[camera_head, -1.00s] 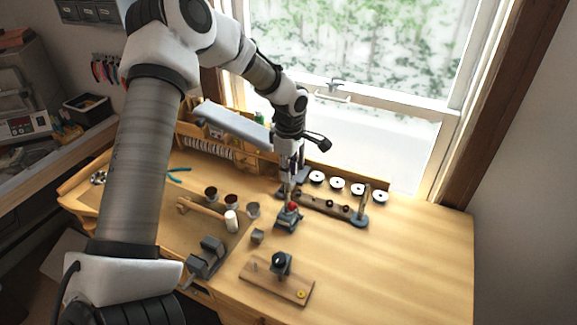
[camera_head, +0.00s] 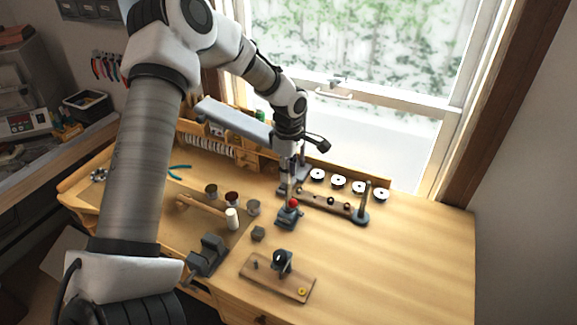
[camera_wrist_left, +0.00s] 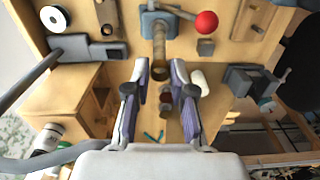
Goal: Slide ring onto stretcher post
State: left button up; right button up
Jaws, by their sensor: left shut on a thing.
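The ring stretcher (camera_head: 288,215) is a blue-grey tool with a red ball knob, standing on the bench below my left gripper (camera_head: 291,180). In the left wrist view its brass post (camera_wrist_left: 159,42) rises from the blue-grey base (camera_wrist_left: 157,20) toward my fingers. My left gripper (camera_wrist_left: 160,77) is shut on a small brass-brown ring (camera_wrist_left: 160,74), at the near end of the post. I cannot tell whether the ring is around the post or only in line with it. In the head view the ring is too small to make out. My right gripper is not in view.
A mallet (camera_head: 231,217), small cups (camera_head: 232,198), a vise (camera_head: 208,253) and a wooden board (camera_head: 272,283) lie to the left and front. The bench's right side is clear.

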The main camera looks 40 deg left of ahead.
pick_arm(q)
jog(key=shift+d+f+b, duration=0.1)
jog(key=shift+f+b, duration=0.25)
jog(key=shift+f, duration=0.65)
jog(key=o, duration=0.9)
notch_tip(320, 180, up, 12)
jog(key=shift+r, duration=0.1)
dwell(0.4)
